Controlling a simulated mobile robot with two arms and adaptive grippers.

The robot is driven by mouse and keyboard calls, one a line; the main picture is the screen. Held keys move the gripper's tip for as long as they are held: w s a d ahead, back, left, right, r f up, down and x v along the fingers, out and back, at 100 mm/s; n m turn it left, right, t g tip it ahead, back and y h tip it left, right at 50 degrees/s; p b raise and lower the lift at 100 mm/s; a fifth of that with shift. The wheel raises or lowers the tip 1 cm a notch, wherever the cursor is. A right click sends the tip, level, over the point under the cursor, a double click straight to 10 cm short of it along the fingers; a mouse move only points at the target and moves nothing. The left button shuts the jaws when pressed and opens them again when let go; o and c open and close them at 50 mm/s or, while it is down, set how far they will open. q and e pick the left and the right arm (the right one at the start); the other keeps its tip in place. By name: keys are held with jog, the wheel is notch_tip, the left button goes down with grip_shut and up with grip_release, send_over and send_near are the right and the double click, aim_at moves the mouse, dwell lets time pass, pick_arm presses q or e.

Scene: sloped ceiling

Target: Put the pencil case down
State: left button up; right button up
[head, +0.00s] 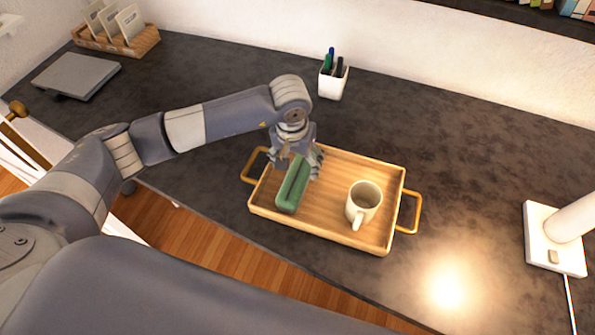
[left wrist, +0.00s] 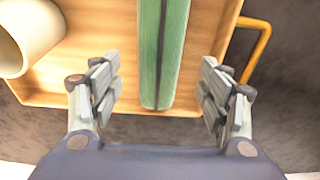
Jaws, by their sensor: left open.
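The green pencil case (head: 292,190) lies on the left part of a wooden tray (head: 330,228) on the dark desk. My left gripper (head: 297,165) is over the case's far end, with its fingers spread on either side. In the left wrist view the case (left wrist: 164,60) runs between the open fingers of the left gripper (left wrist: 160,95), with a gap on each side. The case's far end is partly hidden by the gripper in the head view. My right gripper is not in view.
A white mug (head: 364,203) stands on the tray's right part. A white pen cup (head: 333,82) stands behind the tray, a lamp base (head: 553,238) at right. A grey flat device (head: 76,76) and a wooden card holder (head: 117,42) are at back left.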

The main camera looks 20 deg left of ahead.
aim_at(295, 177)
pick_arm(q)
notch_tip(295, 177, up, 6)
jog(key=b, duration=0.1)
jog(key=shift+s+r, duration=0.15)
jog(key=shift+s, duration=0.3)
